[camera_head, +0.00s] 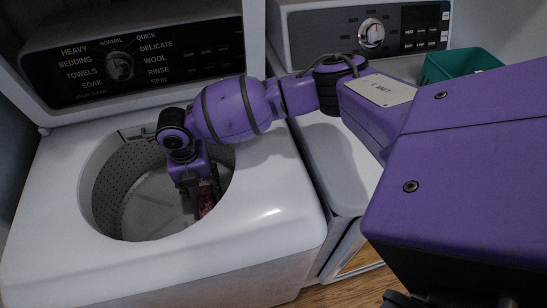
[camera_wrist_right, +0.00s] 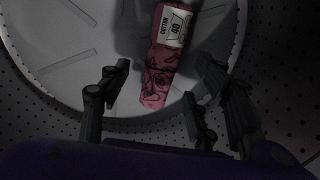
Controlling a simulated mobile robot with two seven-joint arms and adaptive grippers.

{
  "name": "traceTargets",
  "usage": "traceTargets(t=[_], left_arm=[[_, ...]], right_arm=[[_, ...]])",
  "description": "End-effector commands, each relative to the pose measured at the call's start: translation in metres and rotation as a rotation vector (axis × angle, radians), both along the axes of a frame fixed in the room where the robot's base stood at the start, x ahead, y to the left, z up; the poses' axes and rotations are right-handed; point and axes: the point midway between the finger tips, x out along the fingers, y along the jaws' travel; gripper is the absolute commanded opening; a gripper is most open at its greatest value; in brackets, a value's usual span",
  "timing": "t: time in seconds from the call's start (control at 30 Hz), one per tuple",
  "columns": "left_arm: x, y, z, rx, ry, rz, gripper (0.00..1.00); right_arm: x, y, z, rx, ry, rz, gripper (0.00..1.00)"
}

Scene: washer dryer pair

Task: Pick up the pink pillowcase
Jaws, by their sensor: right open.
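The pink pillowcase (camera_wrist_right: 158,78) lies at the bottom of the washer drum in the right wrist view, folded narrow, with dark line patterns and a white label reading COTTON 40. In the head view only a small reddish part of it (camera_head: 206,200) shows beside my gripper. My right gripper (camera_wrist_right: 160,108) is open inside the drum, its fingers spread to either side of the pillowcase's near end. I cannot tell how far above the cloth the fingertips are. The right gripper also shows in the head view (camera_head: 198,200), partly dark. My left gripper is not in view.
The washer (camera_head: 270,215) has a round top opening with a perforated drum wall (camera_head: 120,190) close around my right gripper. A control panel (camera_head: 140,62) stands behind it. The dryer (camera_head: 330,160) is to the right, with a green bin (camera_head: 455,65) on top.

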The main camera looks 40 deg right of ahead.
Motion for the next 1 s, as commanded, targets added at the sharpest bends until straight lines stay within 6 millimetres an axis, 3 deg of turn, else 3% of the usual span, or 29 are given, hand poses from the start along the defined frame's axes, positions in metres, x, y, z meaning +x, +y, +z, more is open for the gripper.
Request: traceTargets(t=[0.33,0.67,1.0], left_arm=[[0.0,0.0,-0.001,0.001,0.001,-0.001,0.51],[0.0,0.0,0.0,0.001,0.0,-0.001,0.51],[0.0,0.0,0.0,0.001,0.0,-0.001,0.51]], right_arm=[[0.001,-0.003,-0.052,0.0,0.008,-0.004,0.57],[0.001,-0.003,-0.058,0.001,0.005,-0.005,0.57],[0.002,-0.003,-0.057,0.001,0.004,-0.005,0.12]])
